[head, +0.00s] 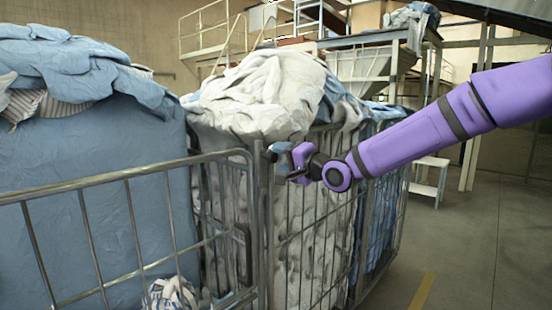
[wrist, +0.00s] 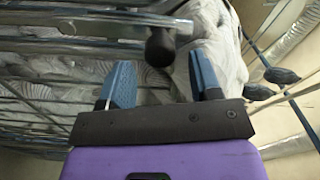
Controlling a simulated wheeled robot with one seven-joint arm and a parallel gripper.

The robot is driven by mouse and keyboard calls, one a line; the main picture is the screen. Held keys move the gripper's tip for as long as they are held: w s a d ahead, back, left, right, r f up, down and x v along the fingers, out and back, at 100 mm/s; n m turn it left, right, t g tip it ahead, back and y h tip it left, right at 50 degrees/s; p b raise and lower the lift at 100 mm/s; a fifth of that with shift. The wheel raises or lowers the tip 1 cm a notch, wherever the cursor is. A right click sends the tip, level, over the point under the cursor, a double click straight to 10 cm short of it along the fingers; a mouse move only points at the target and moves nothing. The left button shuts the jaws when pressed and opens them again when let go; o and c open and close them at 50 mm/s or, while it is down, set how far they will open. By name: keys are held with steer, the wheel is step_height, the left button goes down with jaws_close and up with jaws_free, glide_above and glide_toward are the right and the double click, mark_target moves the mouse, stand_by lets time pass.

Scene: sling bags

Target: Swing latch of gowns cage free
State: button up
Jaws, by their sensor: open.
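A wire roll cage of white and grey cloth (head: 290,225) stands in the middle of the head view. A cage of blue cloth (head: 95,170) with a metal gate (head: 130,180) stands to its left. I cannot tell from labels which holds gowns. My gripper (head: 276,160) is at the upper part of the posts where the cages meet. In the wrist view my gripper (wrist: 162,70) is open, its blue fingers apart. A black knob (wrist: 160,46) on a metal bar, possibly the latch, shows just beyond and between the fingertips. Contact cannot be told.
Cloth (head: 265,95) heaps above the middle cage's rim. A dark loop (head: 243,253) hangs on the gate side. A metal platform with stairs (head: 330,45) and a white step stool (head: 430,175) are behind. The floor at right (head: 465,255) is clear.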

steer(key=v, duration=0.8)
steer(key=s+d+f+n+g+h, duration=0.1)
steer(key=s+d+f+n+h, duration=0.1)
steer(key=s+d+h, duration=0.6)
steer(key=s+d+f+n+h, duration=0.1)
steer(key=s+d+h, duration=0.3)
steer(key=d, duration=0.5)
steer(key=s+d+g, duration=0.1)
steer(key=s+d, duration=0.3)
steer(key=s, duration=0.4)
steer(key=s+d+g+h, duration=0.1)
steer(key=s+d+g, duration=0.1)
steer(key=s+d, duration=0.2)
steer(key=s+d+n+g+h, duration=0.1)
steer(key=s+d, duration=0.3)
steer(key=s, duration=0.7)
steer(key=shift+s+r+g, duration=0.25)
steer(key=shift+s+g, duration=0.1)
steer(key=shift+g, duration=0.05)
